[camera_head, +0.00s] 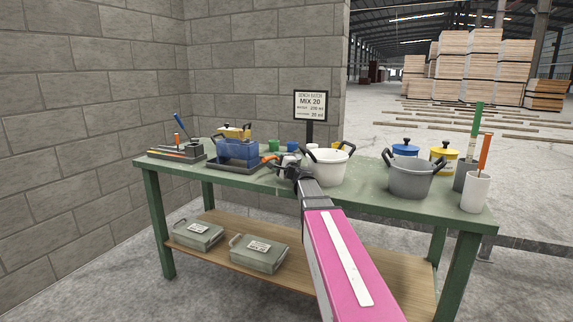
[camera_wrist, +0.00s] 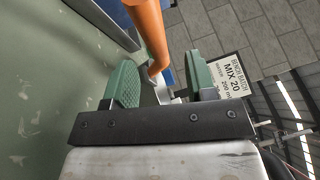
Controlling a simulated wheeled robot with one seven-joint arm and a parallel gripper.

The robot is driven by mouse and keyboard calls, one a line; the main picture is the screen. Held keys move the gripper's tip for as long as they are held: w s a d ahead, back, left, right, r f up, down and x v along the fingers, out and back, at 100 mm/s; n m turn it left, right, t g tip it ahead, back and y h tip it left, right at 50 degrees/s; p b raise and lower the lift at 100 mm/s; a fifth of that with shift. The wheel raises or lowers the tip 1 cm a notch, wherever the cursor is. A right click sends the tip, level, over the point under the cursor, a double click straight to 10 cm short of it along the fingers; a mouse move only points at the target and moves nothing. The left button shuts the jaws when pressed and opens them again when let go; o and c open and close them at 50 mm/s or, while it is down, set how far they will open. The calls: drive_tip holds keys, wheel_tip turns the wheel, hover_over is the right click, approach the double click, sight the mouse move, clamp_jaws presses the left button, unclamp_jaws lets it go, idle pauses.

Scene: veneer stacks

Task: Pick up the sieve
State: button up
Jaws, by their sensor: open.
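My gripper (camera_head: 286,168) is open over the green bench, just left of the white pot. In the wrist view my gripper (camera_wrist: 163,85) shows two green-padded fingers apart, with an orange handle (camera_wrist: 150,32) in the gap between them. The pads do not clearly touch it. The orange part also shows in the head view (camera_head: 267,159), just left of my gripper. It may be the sieve's handle; no mesh or bowl shows clearly, so I cannot confirm this.
The bench (camera_head: 350,197) also bears a white pot (camera_head: 327,170), a grey pot (camera_head: 408,181), a blue box (camera_head: 237,151), a sign (camera_head: 310,104) and a white cup (camera_head: 475,193). Small cups stand close behind my gripper.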

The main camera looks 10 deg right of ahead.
sight(274, 158)
drive_tip(key=x, duration=0.4)
drive_tip(key=shift+w, duration=0.1)
clamp_jaws()
drive_tip(key=shift+a, duration=0.1)
drive_tip(key=shift+r, duration=0.15)
